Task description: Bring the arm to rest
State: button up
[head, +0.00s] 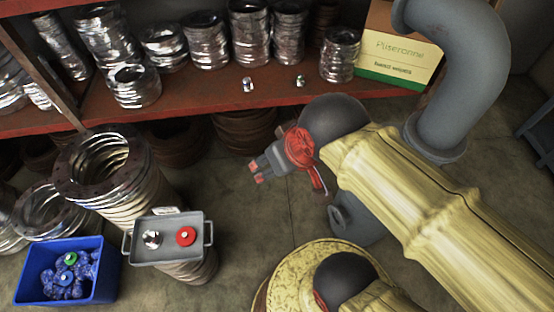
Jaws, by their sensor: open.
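My gripper (256,173) is in the middle of the head view, grey with red pads at its fingertips. It points to the left, with its fingers apart and nothing between them. It hangs in front of the red shelf and to the upper right of the grey tray, touching neither. My yellow arm with dark round joints reaches in from the lower right and hides part of the floor.
A grey tray (150,252) holding a metal part (151,239) and a red disc (186,236) stands on stacked rings. A blue bin (105,272) is at lower left. A red shelf (200,101) bears metal rings, a box (398,55) and two small parts. A grey pipe (450,50) stands right.

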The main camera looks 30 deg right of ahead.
jog(key=shift+r, duration=0.1)
notch_tip(320, 180, up, 4)
jog(key=p, duration=0.3)
jog(key=shift+f+p, duration=0.25)
jog(key=shift+p, duration=0.05)
dwell(0.6)
